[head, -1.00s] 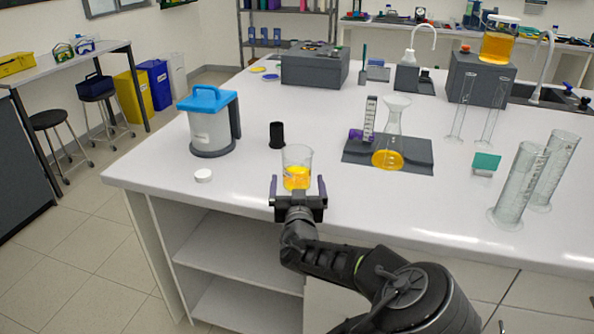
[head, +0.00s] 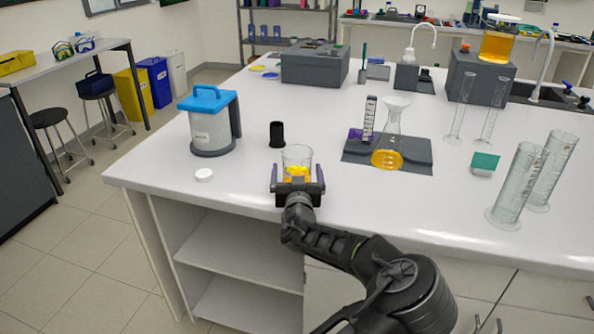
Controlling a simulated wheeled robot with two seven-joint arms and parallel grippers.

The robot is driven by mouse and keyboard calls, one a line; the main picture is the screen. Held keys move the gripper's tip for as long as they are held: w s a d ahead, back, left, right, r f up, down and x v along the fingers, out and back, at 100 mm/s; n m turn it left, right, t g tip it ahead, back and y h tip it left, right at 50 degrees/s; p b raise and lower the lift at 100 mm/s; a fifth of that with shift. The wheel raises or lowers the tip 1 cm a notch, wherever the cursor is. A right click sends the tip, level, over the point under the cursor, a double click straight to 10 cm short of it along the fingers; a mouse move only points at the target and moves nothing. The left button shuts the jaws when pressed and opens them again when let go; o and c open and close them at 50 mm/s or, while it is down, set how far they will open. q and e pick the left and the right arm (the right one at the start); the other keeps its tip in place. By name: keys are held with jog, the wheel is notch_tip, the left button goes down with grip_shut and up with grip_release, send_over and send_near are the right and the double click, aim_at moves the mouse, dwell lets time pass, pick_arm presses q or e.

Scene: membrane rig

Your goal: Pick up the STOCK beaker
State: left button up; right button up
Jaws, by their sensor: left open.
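A clear glass beaker (head: 297,157) with yellow-orange liquid stands on the white bench near its front edge. No label on it can be read. My left gripper (head: 297,178) is open at the near side of the beaker, with one finger to its left and one to its right. The gripper hides the beaker's lower part, and I cannot tell whether the fingers touch the glass. My right gripper is not in view.
A small black cylinder (head: 277,134) stands just behind the beaker. A blue-lidded jug (head: 210,128) and a white cap (head: 204,175) are to the left. Tall glass cylinders (head: 515,187) stand farther right.

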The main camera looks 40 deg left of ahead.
pick_arm(q)
jog(key=shift+c, duration=0.4)
jog(key=c, duration=1.8)
jog(key=shift+o, duration=0.2)
jog(key=shift+r, duration=0.3)
notch_tip(320, 180, up, 10)
jog(key=shift+f, duration=0.25)
dwell(0.6)
